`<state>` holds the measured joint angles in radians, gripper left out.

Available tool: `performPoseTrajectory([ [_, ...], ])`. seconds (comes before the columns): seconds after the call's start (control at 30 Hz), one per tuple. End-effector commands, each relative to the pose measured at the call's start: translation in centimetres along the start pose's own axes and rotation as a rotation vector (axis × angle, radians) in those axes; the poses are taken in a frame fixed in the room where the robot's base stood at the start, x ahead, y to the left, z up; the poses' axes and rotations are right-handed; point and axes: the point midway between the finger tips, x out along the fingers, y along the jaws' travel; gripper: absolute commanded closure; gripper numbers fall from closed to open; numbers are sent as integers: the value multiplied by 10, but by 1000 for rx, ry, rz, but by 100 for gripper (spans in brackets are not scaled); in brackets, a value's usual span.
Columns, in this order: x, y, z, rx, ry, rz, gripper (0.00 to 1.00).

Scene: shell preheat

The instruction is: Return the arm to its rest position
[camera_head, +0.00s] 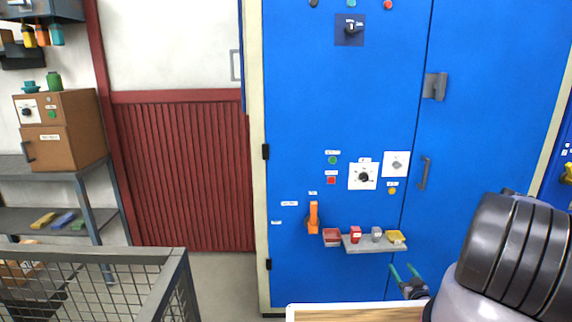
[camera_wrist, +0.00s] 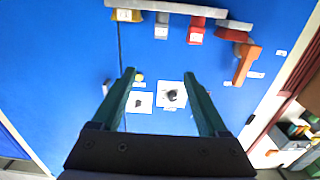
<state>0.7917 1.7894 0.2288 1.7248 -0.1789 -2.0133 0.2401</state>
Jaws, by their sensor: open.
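My gripper (camera_head: 404,272) shows low in the head view, its two green fingers apart and empty, in front of the blue cabinet (camera_head: 345,100). In the wrist view my gripper (camera_wrist: 162,82) is also open, with nothing between its fingers and the cabinet face behind. The wrist view appears upside down relative to the head view. A white plate with a black knob (camera_head: 363,177) is on the cabinet; in the wrist view this black knob (camera_wrist: 172,95) appears between the fingers. I cannot tell any contact with the cabinet. The black segmented part of my arm fills the lower right of the head view.
A grey ledge (camera_head: 375,248) on the cabinet bears small red, grey and yellow items. An orange handle (camera_head: 313,217) and a door handle (camera_head: 423,173) stick out. A mesh fence (camera_head: 90,257) stands at lower left, before a shelf with a brown box (camera_head: 72,130).

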Motion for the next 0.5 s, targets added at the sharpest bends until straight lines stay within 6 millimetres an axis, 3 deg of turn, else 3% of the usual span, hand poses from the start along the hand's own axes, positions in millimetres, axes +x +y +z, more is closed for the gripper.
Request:
performPoseTrajectory([
  [0.33,29,18,-26,-13,-51,-9,23],
  [0.5,51,31,-48,-24,-94,-14,23],
])
